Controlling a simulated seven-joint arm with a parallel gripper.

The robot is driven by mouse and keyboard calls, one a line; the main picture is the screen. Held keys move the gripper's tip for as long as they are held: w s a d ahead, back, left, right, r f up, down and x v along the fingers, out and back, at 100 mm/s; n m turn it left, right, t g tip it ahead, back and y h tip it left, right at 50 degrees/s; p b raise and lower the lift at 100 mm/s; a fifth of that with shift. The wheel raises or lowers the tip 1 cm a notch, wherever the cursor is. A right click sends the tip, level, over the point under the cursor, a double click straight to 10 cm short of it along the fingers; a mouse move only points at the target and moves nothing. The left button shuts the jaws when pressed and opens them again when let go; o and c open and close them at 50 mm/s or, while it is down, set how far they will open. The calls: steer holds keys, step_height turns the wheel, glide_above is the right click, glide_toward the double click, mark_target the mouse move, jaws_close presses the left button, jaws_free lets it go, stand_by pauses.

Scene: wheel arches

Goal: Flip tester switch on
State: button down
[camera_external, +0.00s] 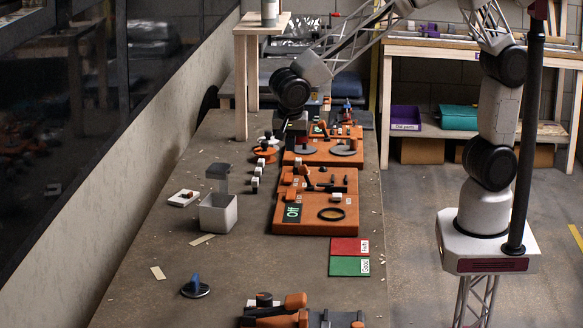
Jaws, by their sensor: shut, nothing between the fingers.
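The tester appears to be the orange board (316,205) on the long bench. Its small dark display (293,212) reads "Off" in green. A black ring (331,214) lies on the board's right part, and small orange and white parts and a dark lever-like piece (318,186) stand towards its back. I cannot tell which part is the switch. My gripper (297,141) hangs under the black wrist joint, beyond the tester and near the left side of the orange board behind it. Its fingers are small and partly lost against the parts there; it looks shut and empty.
Another orange board (322,152) with grey discs stands behind the tester. A grey open box (218,213) stands to its left, red (350,246) and green (349,266) labelled plates in front. A wooden stand (241,80) rises at back left.

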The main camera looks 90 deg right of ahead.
mark_target(291, 190)
steer(key=x, duration=1.3)
steer(key=shift+d+f, duration=0.1)
steer(key=shift+f, duration=0.3)
